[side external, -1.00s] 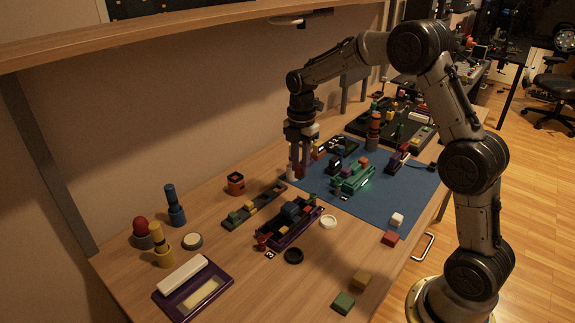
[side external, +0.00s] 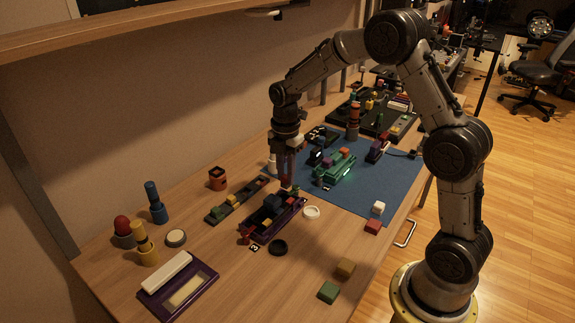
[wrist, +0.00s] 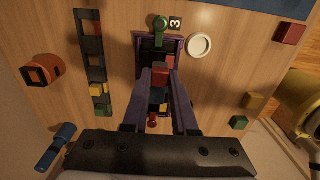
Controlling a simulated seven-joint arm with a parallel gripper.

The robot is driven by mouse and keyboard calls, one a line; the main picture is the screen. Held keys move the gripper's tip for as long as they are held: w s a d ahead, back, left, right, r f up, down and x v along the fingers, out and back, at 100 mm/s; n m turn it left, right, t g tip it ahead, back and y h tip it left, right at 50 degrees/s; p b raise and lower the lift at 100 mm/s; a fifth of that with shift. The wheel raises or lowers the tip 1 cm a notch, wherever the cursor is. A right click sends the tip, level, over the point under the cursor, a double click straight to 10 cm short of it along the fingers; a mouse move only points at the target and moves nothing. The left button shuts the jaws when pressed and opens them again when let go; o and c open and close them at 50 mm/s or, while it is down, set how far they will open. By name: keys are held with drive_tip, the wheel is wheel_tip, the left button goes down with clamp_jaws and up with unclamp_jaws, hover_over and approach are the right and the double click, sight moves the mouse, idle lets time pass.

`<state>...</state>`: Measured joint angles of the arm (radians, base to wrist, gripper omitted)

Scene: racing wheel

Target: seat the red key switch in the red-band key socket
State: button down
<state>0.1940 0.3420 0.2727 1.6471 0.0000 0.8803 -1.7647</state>
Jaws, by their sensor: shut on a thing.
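My gripper (wrist: 160,92) is shut on the red key switch (wrist: 160,74), a small red block between its purple fingertips. In the side view my gripper (side external: 287,184) is over the far end of the dark purple tray (side external: 277,226), close to the green knob there. In the wrist view the switch is in front of the tray (wrist: 141,52) and hides part of it. The tray holds dark, red and yellow pieces. I cannot pick out the red-band key socket for certain. I cannot tell whether the switch touches anything below.
A long dark strip (side external: 217,215) with coloured blocks lies left of the tray, near an orange-red open box (side external: 217,179). A blue mat (side external: 380,190) carries a green model.

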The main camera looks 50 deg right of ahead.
sight(284, 187)
drive_tip(key=shift+w+a+f, duration=0.1)
drive_tip(key=shift+f, duration=0.6)
drive_tip(key=shift+w+a+f, duration=0.1)
drive_tip(key=shift+f, duration=0.55)
drive_tip(key=shift+f, duration=1.2)
idle(0.6)
drive_tip(key=c, duration=0.6)
unclamp_jaws()
wheel_tip(284, 187, up, 14)
